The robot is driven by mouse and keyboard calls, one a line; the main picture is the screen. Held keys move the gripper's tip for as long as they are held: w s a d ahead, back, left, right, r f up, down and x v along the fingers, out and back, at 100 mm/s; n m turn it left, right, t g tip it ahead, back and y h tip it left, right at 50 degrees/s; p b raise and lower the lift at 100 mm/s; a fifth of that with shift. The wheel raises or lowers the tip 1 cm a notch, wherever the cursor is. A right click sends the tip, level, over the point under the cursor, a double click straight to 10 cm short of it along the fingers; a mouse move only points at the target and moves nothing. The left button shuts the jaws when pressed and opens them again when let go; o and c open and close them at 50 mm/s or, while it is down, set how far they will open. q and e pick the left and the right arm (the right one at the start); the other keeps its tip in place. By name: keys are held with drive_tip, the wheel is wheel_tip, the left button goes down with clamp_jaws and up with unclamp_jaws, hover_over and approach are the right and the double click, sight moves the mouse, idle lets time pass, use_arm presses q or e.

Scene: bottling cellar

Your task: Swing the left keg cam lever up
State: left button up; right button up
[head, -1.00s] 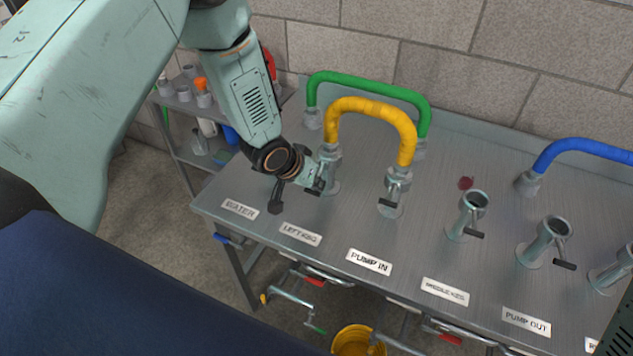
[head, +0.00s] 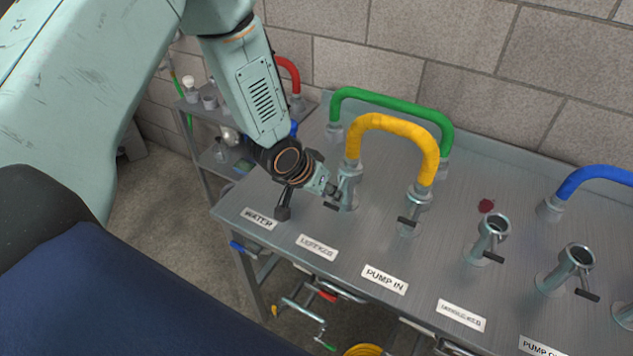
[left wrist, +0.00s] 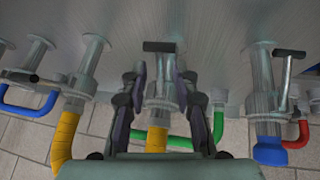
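The left keg fitting (head: 348,186) is a grey upright pipe behind the "LEFT KEG" label (head: 317,247), with one end of the yellow hose (head: 392,122) on it. Its cam lever, a short dark T-handle (head: 331,206), sticks out low at the front; the handle also shows in the left wrist view (left wrist: 158,47). My left gripper (head: 332,189) is at the fitting, just above the handle. In the left wrist view its two fingers (left wrist: 160,88) are apart, one on each side of the fitting. Whether they touch it I cannot tell. My right gripper is out of view.
A dark lever (head: 283,212) stands out by the "WATER" label (head: 259,219), close left of my gripper. The pump-in fitting (head: 412,212) is to the right. The green hose (head: 390,102) arches behind. A shelf trolley (head: 205,143) stands at the left.

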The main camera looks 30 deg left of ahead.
use_arm(q)
drive_tip(key=v, duration=0.7)
drive_tip(key=shift+s+r, duration=0.25)
drive_tip(key=shift+r, duration=0.05)
drive_tip(key=shift+w, duration=0.1)
